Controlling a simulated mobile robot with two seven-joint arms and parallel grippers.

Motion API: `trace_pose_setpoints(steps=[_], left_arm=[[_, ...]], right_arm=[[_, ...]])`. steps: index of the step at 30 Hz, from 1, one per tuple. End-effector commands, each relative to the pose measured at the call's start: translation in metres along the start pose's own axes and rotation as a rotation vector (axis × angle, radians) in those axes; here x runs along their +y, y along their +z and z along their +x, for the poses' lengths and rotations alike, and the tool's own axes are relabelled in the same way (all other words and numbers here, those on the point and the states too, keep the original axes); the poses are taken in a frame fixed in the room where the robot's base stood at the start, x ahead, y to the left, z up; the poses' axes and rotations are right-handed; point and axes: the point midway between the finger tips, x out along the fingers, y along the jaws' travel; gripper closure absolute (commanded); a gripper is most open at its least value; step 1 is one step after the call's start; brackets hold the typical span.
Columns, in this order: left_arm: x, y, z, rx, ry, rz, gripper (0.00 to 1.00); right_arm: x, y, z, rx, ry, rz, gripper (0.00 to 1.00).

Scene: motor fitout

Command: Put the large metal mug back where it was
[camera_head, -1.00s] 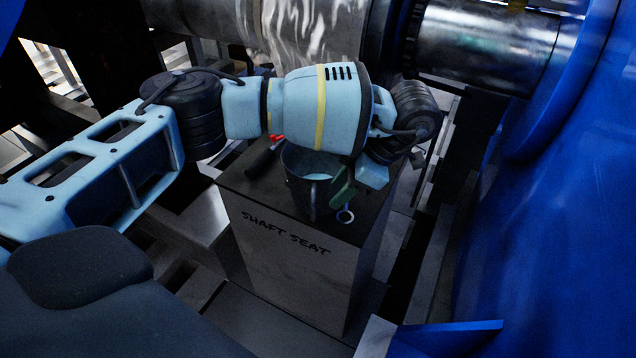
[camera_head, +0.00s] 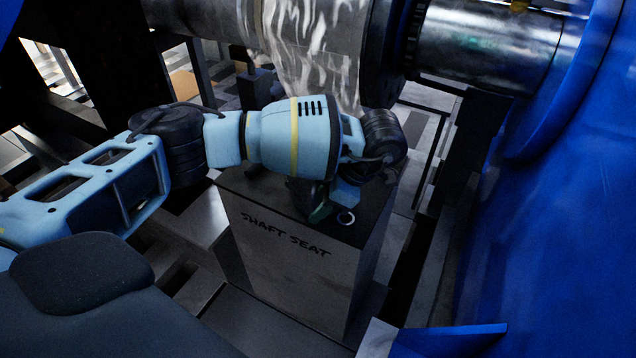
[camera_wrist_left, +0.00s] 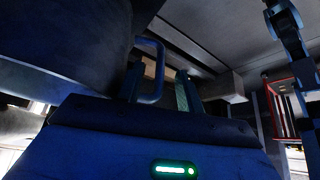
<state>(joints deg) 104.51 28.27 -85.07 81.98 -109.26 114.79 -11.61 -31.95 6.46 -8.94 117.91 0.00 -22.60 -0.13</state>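The large metal mug is mostly covered by my left arm in the head view; a dark part (camera_head: 300,190) that seems to be it shows below the wrist, over the pedestal. In the left wrist view the big dark rounded mug body (camera_wrist_left: 65,50) fills the upper left, with its looped handle (camera_wrist_left: 158,72) in front of my fingers. My left gripper (camera_wrist_left: 158,90) has its fingers apart, one on each side of the handle, with a gap on the right. In the head view its green-padded fingertip (camera_head: 320,212) is low over the pedestal. My right gripper is out of view.
The pedestal marked SHAFT SEAT (camera_head: 290,265) stands in the middle. A large metal shaft (camera_head: 490,45) is behind, and a blue housing (camera_head: 570,200) closes off the right.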

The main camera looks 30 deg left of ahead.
Motion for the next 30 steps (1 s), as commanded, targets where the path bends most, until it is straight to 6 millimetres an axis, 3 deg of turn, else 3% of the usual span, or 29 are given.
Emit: trace_pose_setpoints(steps=[10, 19, 30], left_arm=[[0.0002, -0.0004, 0.0071, -0.001, 0.001, -0.001, 0.63], [0.0001, -0.0003, 0.0069, -0.001, 0.001, 0.0, 1.0], [-0.0004, 0.0001, 0.0074, -0.001, -0.001, 0.002, 1.0]], right_arm=[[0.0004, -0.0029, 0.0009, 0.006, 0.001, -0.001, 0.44], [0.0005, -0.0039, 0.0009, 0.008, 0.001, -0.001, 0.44], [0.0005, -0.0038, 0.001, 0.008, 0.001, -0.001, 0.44]])
